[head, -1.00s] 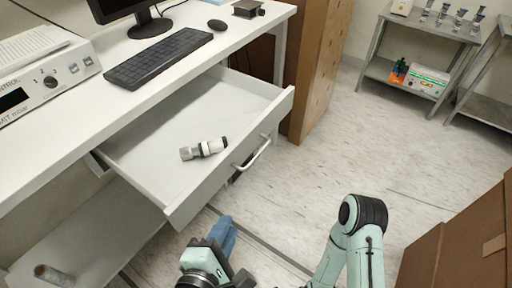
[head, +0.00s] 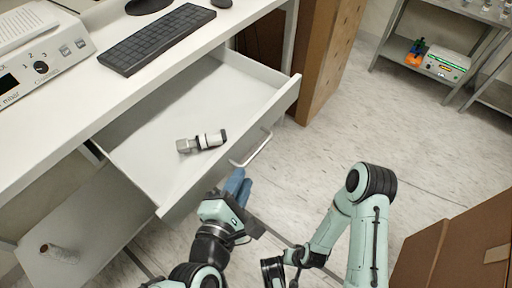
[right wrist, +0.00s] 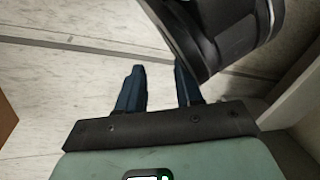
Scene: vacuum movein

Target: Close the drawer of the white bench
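The white bench (head: 60,118) stands at the left of the head view. Its drawer (head: 190,110) is pulled out, with a small white and grey cylindrical part (head: 203,142) lying inside. The drawer's bar handle (head: 252,150) is on its front. My left gripper (head: 238,187) is just in front of the drawer face, below and left of the handle; its blue fingers look close together, but their gap is unclear. My right gripper is not clearly seen in the head view. In the right wrist view the right gripper (right wrist: 158,90) has its blue fingers apart with nothing between them.
A keyboard (head: 157,38) and a control box (head: 40,55) sit on the bench top. A tall brown cabinet (head: 325,60) stands beyond the drawer. Brown boxes (head: 460,250) are at the lower right. The floor between is clear.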

